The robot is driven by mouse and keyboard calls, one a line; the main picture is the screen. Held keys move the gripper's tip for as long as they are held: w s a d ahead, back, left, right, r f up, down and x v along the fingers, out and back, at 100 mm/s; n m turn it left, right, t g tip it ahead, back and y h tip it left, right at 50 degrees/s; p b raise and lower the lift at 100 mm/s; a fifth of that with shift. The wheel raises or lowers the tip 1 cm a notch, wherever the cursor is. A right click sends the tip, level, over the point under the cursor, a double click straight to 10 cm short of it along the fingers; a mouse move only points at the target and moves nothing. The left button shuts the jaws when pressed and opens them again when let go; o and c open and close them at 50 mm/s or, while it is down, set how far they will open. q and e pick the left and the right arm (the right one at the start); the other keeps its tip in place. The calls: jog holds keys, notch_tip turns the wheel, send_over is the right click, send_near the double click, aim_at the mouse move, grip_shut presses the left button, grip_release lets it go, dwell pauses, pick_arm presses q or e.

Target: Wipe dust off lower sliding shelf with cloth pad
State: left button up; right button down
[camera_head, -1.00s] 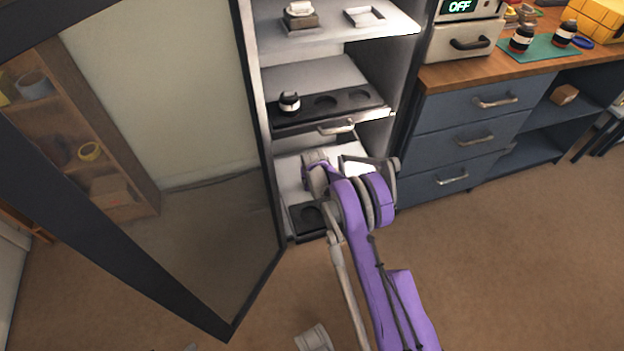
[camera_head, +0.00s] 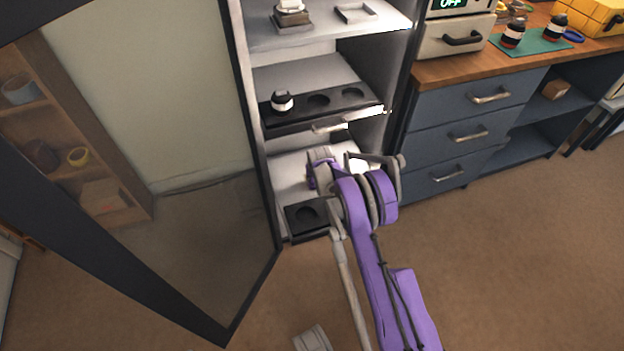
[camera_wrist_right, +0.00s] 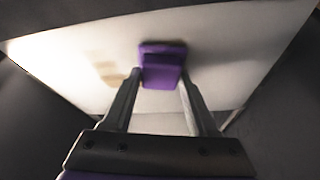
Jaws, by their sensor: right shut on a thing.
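The lower sliding shelf (camera_head: 286,176) is a pale surface low in the open cabinet, partly hidden by my right arm. The right wrist view shows a pale surface (camera_wrist_right: 215,50) with a brownish dust patch (camera_wrist_right: 108,72) left of the pad. The purple cloth pad (camera_wrist_right: 162,66) is between the fingertips of my right gripper (camera_wrist_right: 160,84), which is shut on it. The pad appears at or close to the surface; contact is not clear. In the head view my right arm reaches into the lower compartment and hides the fingertips.
A black tray with a round recess (camera_head: 298,219) lies at the lower compartment's front. Above it, a pulled-out black tray (camera_head: 347,106) holds a small lens part (camera_head: 282,101). The open glass door (camera_head: 215,235) stands left; blue drawers (camera_head: 462,132) stand right.

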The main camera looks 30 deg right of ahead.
jog(key=shift+s+d+f+b, duration=0.1)
jog(key=shift+s+d+b, duration=0.1)
jog(key=shift+d, duration=0.55)
jog(key=shift+s+d+f+b, duration=0.1)
jog(key=shift+s+d+b, duration=0.1)
jog(key=shift+d, duration=0.55)
jog(key=shift+s+d+r+b, duration=0.15)
jog(key=shift+s+d, duration=0.1)
jog(key=shift+d, duration=0.8)
jog(key=shift+s+d+b, duration=0.15)
jog(key=shift+s+d, duration=0.05)
jog(key=shift+d, duration=0.8)
jog(key=shift+s+d+b, duration=0.2)
jog(key=shift+d, duration=0.65)
jog(key=shift+s+d+b, duration=0.2)
jog(key=shift+d, duration=0.6)
jog(key=shift+a, duration=0.1)
